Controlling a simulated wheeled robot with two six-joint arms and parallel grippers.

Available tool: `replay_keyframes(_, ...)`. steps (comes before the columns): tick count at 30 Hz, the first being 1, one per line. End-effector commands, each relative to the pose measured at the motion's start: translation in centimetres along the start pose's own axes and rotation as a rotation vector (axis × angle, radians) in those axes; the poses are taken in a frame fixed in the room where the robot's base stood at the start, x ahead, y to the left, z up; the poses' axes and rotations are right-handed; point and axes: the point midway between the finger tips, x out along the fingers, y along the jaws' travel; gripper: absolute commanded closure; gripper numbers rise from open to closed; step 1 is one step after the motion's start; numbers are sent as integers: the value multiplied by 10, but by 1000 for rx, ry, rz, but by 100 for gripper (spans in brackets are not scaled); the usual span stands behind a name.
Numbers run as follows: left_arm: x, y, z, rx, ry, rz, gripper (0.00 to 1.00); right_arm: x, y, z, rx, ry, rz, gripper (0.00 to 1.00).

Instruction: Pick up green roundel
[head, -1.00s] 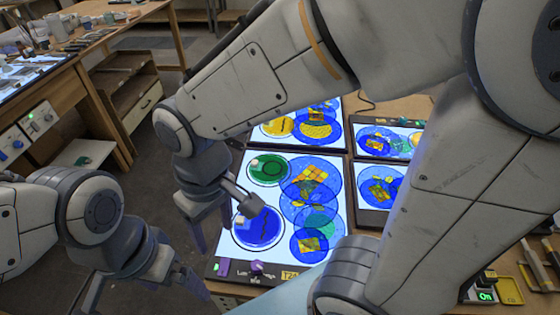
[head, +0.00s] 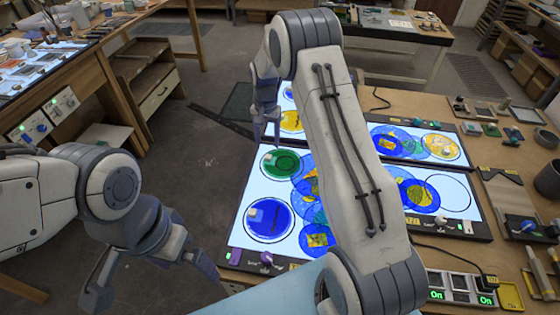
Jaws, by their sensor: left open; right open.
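The green roundel (head: 281,162) lies flat at the far left of the near lit panel (head: 247,222), inside a drawn circle, with a small pale tab on it. It shows almost whole. My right gripper (head: 266,132) is open and empty, pointing down, just beyond the green roundel in the picture; its height above the panel is hard to judge. My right arm hides part of the panels. My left gripper (head: 155,278) is open and empty at the lower left, off the panel.
A blue roundel (head: 268,219) lies on the near panel in front of the green one. Overlapping blue and yellow roundels lie to its right, partly hidden. More lit panels (head: 455,215) stand right and behind. Knobs (head: 266,258) line the near panel's front edge.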

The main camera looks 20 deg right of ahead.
Motion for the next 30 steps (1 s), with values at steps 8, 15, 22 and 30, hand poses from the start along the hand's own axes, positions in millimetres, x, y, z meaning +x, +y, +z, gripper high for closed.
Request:
replay_keyframes(8,-16,1,-1,-1,0,0,1,23,2,4,-2,-5,3,38)
replay_keyframes(15,-30,2,-2,-2,0,0,1,57,2,5,-3,-2,1,38)
replay_keyframes(22,-30,2,-2,-2,0,0,1,63,2,5,-3,1,-1,38)
replay_keyframes(30,-29,2,-2,-2,0,0,1,63,2,5,-3,0,-1,100)
